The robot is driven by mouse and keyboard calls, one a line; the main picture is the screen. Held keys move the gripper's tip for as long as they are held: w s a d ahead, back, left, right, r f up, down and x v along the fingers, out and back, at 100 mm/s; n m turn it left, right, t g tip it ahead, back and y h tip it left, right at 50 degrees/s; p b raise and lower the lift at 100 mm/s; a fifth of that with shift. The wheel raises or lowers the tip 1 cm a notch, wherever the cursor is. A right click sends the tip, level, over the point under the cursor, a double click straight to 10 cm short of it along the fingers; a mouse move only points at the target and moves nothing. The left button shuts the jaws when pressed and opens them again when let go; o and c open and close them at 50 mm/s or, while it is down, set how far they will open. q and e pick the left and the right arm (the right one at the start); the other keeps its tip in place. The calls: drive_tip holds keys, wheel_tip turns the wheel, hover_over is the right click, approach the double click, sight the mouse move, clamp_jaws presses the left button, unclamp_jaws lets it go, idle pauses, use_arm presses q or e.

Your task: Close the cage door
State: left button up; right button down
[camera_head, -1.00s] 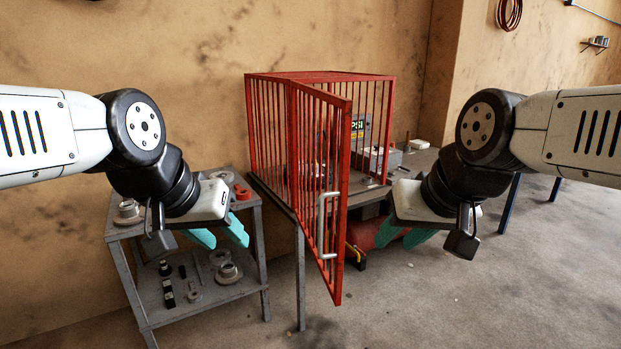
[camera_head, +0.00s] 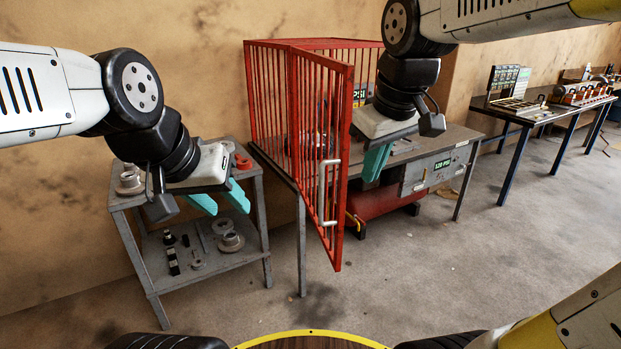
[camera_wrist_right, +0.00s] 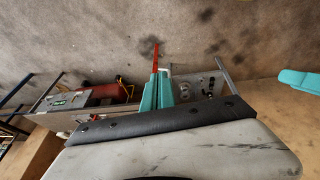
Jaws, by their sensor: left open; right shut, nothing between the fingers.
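The red barred cage (camera_head: 268,110) stands on a grey bench by the wall. Its red barred door (camera_head: 345,130) is swung open toward me, with a pale vertical handle (camera_head: 322,195) near its free edge. My right gripper (camera_head: 376,164) is shut and empty, just right of the door's free edge in the head view; I cannot tell whether it touches. The right wrist view shows its teal fingers (camera_wrist_right: 157,93) together, with a red strip of the door (camera_wrist_right: 155,57) just beyond the tips. My left gripper (camera_head: 222,202) is open and empty, left of the cage.
A grey shelf cart (camera_head: 150,290) with metal parts stands left of the cage, below my left gripper. A grey control box (camera_head: 425,172) and a red tank (camera_head: 385,203) are on the right. Another workbench (camera_head: 530,118) stands further right. The floor before the door is clear.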

drive_tip(key=w+a+f+n+g+h, duration=0.2)
drive_tip(key=w+a+n, duration=0.45)
drive_tip(key=a, duration=0.25)
drive_tip(key=w+a+f+n+g+h, duration=0.2)
drive_tip(key=w+a+n, duration=0.4)
drive_tip(key=w+a, duration=0.2)
drive_tip(key=d+f, duration=0.6)
drive_tip(key=f, duration=0.3)
drive_tip(key=shift+f, duration=0.25)
drive_tip(key=shift+w, duration=0.1)
